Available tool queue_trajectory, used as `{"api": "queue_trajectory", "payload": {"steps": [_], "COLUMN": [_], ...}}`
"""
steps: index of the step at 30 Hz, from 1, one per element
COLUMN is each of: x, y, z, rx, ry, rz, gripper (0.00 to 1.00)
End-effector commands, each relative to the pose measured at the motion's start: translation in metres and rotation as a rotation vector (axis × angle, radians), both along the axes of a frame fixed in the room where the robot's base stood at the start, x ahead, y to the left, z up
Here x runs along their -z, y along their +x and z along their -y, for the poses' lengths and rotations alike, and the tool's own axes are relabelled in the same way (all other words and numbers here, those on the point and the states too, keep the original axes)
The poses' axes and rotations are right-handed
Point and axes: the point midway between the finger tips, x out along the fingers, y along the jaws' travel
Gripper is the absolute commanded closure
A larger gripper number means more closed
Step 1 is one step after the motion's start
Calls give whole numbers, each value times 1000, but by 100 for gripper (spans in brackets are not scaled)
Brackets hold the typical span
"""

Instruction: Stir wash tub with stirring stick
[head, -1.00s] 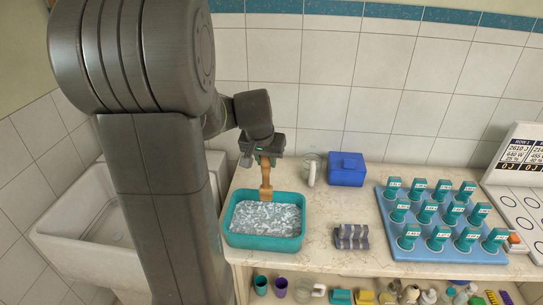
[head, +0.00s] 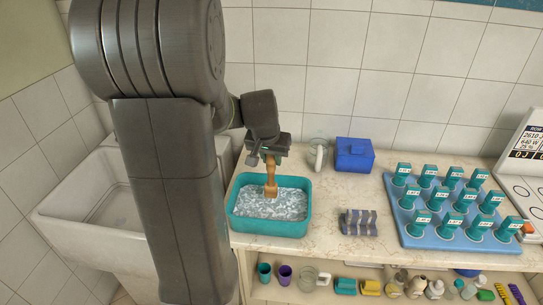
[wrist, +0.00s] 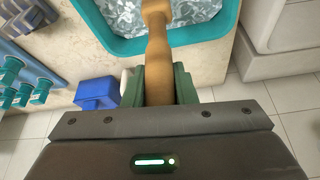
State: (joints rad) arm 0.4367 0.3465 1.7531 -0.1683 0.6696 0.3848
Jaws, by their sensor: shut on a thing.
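The teal wash tub (head: 240,226) stands on the counter, filled with whitish, rippled water. The wooden stirring stick (head: 270,175) is held upright, its lower end in the tub at the water, toward the back. My gripper (head: 268,152) is shut on the stick's upper part, above the tub's back edge. In the wrist view the stick (wrist: 158,62) runs from between the green fingers (wrist: 160,85) to over the tub (wrist: 105,35). How deep the stick's end reaches is hidden.
A blue tray (head: 425,240) of teal bottles is further right. A white sink (head: 110,205) is left. Cups stand on the shelf below.

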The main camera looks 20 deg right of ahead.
Motion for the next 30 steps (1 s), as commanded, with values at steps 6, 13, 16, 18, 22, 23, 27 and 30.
{"api": "queue_trajectory", "payload": {"steps": [6,13,16,18,22,23,27,30], "x": [21,40,48,53,61,62,65,65], "y": [0,0,0,0,0,0,0,0], "z": [0,0,0,0,0,0,0,0], "rx": [0,0,0,0,-1,-1,0,0], "ry": [-1,-1,-1,-1,-1,-1,-1,-1], "rz": [1,2,2,2,1,1,1,1], "gripper": [100,100,100,100,100,100,100,100]}}
